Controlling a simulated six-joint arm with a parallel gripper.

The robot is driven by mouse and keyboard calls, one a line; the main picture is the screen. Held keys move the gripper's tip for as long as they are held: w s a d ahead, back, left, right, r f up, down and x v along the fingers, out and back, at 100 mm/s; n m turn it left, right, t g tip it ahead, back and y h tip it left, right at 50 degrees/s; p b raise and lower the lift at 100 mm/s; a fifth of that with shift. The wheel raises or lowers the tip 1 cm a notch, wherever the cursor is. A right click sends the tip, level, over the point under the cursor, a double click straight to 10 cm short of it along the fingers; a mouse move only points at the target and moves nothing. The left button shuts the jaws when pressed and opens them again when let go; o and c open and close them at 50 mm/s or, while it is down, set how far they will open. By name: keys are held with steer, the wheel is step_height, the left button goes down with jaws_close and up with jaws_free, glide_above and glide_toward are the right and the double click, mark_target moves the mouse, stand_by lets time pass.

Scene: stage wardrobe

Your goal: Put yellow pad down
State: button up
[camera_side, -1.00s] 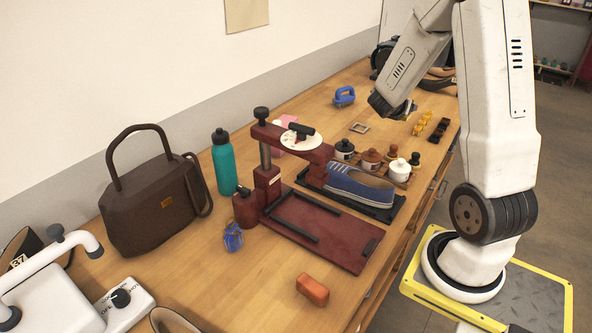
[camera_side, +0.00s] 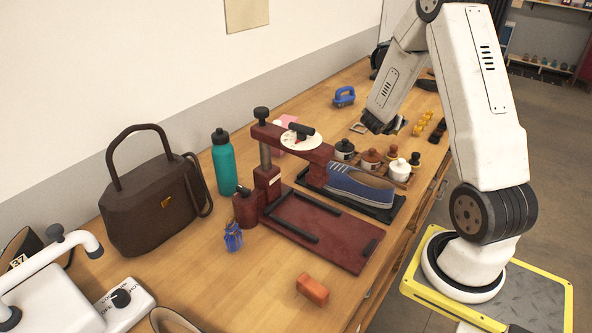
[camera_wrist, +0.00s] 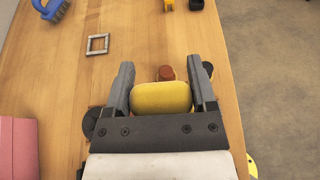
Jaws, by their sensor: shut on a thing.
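The yellow pad (camera_wrist: 162,97) is a rounded block held between the two grey fingers of my gripper (camera_wrist: 160,68) in the wrist view. My gripper is shut on it. In the side view my gripper (camera_side: 378,126) hangs over the table just behind the row of lidded pots. The pad is not clearly visible there. The wrist view partly hides what lies directly under the pad.
A black pot (camera_side: 344,150), a brown pot (camera_side: 371,159) and a white pot (camera_side: 399,171) stand close below my gripper.

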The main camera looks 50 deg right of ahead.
steer(key=shift+w+d+f, duration=1.85)
steer(key=shift+d+f, duration=0.05)
steer(key=shift+f, duration=0.15)
steer(key=shift+w+d+f, duration=1.8)
steer(key=shift+d+f, duration=0.1)
steer(key=shift+f, duration=0.1)
steer(key=shift+w+d+f, duration=0.2)
steer(key=shift+f, duration=1.6)
steer(key=shift+f, duration=0.35)
